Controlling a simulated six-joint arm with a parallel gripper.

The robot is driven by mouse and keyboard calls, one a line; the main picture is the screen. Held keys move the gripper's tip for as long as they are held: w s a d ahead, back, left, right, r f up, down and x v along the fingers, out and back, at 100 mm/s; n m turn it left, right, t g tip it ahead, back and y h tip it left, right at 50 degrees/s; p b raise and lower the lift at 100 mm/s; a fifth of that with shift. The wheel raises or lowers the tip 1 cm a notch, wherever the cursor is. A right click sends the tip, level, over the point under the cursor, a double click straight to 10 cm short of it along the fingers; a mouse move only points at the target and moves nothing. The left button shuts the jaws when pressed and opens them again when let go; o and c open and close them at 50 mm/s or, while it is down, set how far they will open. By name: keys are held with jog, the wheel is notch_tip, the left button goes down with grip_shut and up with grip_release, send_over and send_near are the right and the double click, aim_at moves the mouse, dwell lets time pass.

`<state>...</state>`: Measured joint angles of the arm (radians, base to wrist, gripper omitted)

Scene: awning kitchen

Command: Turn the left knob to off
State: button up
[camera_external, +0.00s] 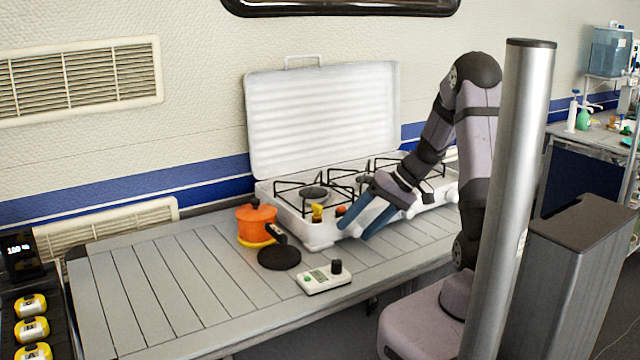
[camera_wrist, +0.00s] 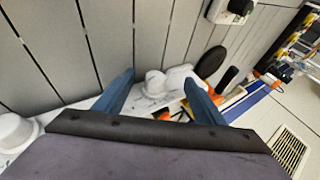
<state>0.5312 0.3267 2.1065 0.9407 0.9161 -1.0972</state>
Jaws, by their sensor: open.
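The white gas stove (camera_external: 316,236) stands on the slatted counter with its lid raised. My gripper (camera_external: 355,229) is at the stove's front edge, its two blue fingers apart and pointing down toward the counter. In the wrist view, a white knob (camera_wrist: 155,82) shows at the gap between the open fingers (camera_wrist: 160,79); I cannot tell whether they touch it. A second white knob (camera_wrist: 15,130) is at the left edge of the wrist view, well outside the fingers. In the external view, the knob near the fingers is not clearly visible. Its setting is not readable.
An orange pot (camera_external: 256,223), a black disc (camera_external: 279,257) and a small white device with a black knob (camera_external: 324,278) are on the counter left of and in front of my gripper. The counter's left part is clear. A metal post (camera_external: 513,180) stands at right.

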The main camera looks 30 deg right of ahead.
aim_at(357, 225)
jog(key=shift+s+d+f, duration=0.15)
jog(key=shift+d+f, duration=0.15)
jog(key=shift+d, duration=0.05)
jog(key=shift+w+p+v, duration=0.2)
jog(key=shift+p+v, duration=0.5)
jog(key=shift+v, duration=0.45)
notch_tip(357, 225, up, 2)
jog(key=shift+s+d+p, duration=0.2)
jog(key=shift+p, duration=0.3)
jog(key=shift+p+v, duration=0.65)
jog(key=shift+v, duration=0.55)
jog(key=shift+w+a+r, duration=0.1)
jog(key=shift+a+r, duration=0.1)
jog(key=s+a+g+h+p, duration=0.2)
jog(key=s+a+h, duration=0.1)
jog(key=s, duration=0.4)
jog(key=s+a+n+g+h+p, duration=0.1)
jog(key=s+a+g+h+p, duration=0.1)
jog(key=s, duration=0.6)
jog(key=shift+s+a+h+p, duration=0.25)
jog(key=shift+a+h+p, duration=0.25)
jog(key=shift+a+h, duration=0.55)
